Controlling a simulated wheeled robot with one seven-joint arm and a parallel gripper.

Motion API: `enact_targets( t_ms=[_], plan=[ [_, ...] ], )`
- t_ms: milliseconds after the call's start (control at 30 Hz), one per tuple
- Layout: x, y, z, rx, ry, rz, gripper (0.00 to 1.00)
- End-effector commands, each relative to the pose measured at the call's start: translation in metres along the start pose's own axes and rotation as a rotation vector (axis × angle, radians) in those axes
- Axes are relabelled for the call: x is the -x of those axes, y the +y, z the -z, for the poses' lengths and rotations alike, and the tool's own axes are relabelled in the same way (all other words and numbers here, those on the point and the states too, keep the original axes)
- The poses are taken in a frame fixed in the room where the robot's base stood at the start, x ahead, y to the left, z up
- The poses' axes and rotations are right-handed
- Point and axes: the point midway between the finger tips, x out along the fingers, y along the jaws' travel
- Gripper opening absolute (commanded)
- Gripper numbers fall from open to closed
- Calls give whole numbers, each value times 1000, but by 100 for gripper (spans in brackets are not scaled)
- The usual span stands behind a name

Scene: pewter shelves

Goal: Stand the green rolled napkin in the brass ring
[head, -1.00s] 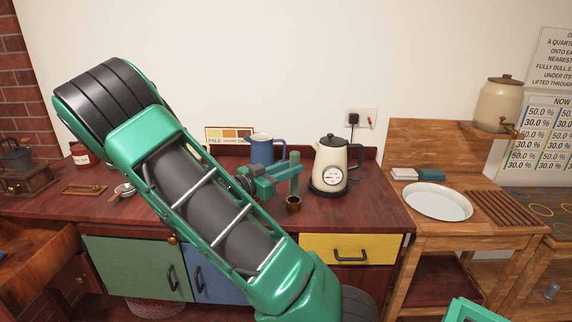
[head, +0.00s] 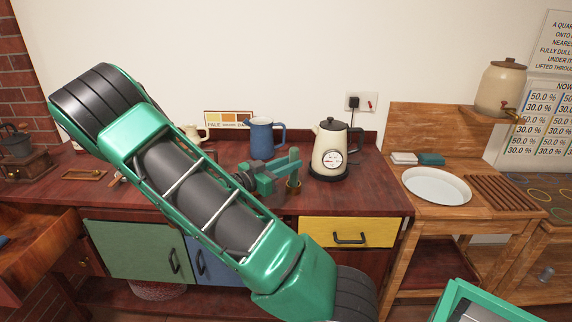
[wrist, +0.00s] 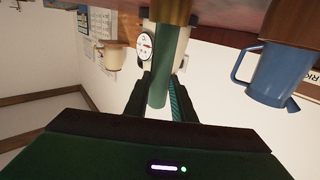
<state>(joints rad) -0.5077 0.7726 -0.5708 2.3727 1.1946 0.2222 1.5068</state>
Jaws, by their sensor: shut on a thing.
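The green rolled napkin (wrist: 167,60) is upright between the fingers of my gripper (wrist: 160,97) in the wrist view, which looks upside down. It also shows in the head view (head: 294,161). My gripper (head: 283,172) is shut on it above the dark red counter. The brass ring (wrist: 169,11) is at the napkin's lower end, and it also shows in the head view (head: 293,187). The napkin's lower end meets the ring's rim. Whether it has gone inside, or how deep, I cannot tell.
A cream kettle (head: 330,150) stands close to the right of the ring. A blue jug (head: 262,138) stands behind my gripper. A white basin (head: 437,186) sits in the wooden stand at right. The counter's front right is clear.

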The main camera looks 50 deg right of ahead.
Motion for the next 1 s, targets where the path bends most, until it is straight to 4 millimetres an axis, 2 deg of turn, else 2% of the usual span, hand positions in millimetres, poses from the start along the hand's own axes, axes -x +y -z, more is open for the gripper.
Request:
enact_targets(
  t_ms=[33,67,133,167,433,567,1000],
  plan=[
    [0,0,0,0,0,0,1],
    [0,0,0,0,0,0,25],
    [0,0,0,0,0,0,42],
    [0,0,0,0,0,0,45],
    [1,0,0,0,0,1,45],
    [8,-1,0,0,0,3,45],
    [84,-2,-1,0,0,3,45]
  ],
)
